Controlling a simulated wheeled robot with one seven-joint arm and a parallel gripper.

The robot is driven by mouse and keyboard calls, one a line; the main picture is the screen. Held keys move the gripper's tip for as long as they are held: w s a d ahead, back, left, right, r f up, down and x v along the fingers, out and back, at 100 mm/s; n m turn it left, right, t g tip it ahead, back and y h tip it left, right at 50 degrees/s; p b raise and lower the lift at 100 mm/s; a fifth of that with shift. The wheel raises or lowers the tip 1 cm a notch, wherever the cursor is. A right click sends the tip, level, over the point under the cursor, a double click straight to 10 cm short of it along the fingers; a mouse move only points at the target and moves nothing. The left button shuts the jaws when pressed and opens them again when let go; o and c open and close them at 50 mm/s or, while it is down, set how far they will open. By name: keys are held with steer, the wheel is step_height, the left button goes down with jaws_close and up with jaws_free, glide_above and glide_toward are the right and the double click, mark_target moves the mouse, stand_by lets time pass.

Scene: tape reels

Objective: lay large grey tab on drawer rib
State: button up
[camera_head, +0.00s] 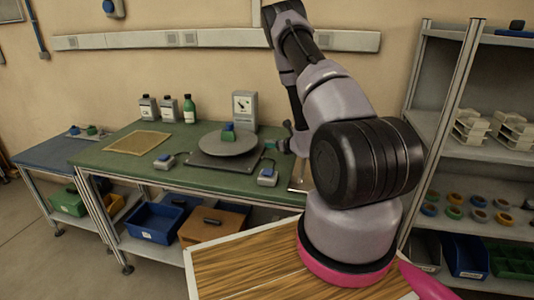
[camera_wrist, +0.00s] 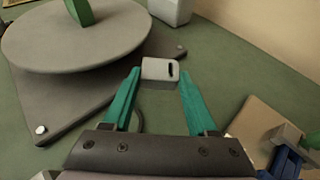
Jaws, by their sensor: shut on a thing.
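In the wrist view, a pale grey tab (camera_wrist: 152,70) with a dark slot lies between the tips of my gripper (camera_wrist: 161,74). The teal fingers are shut on its two sides. The tab is over the green table top, to the right of the grey round plate; its height above the table is hard to judge. In the head view, my gripper (camera_head: 300,143) is small, near the right end of the green table, partly hidden by my arm. I cannot make out a drawer rib in either view.
A grey turntable plate (camera_head: 228,143) on a dark base bears a green and blue piece. A tan board (camera_wrist: 245,118) with grey and blue parts lies at the wrist view's lower right. Bottles (camera_head: 168,108) stand behind.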

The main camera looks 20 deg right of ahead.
mark_target(275, 158)
steer(key=shift+f, duration=2.3)
steer(key=shift+f, duration=0.15)
steer(key=o, duration=1.3)
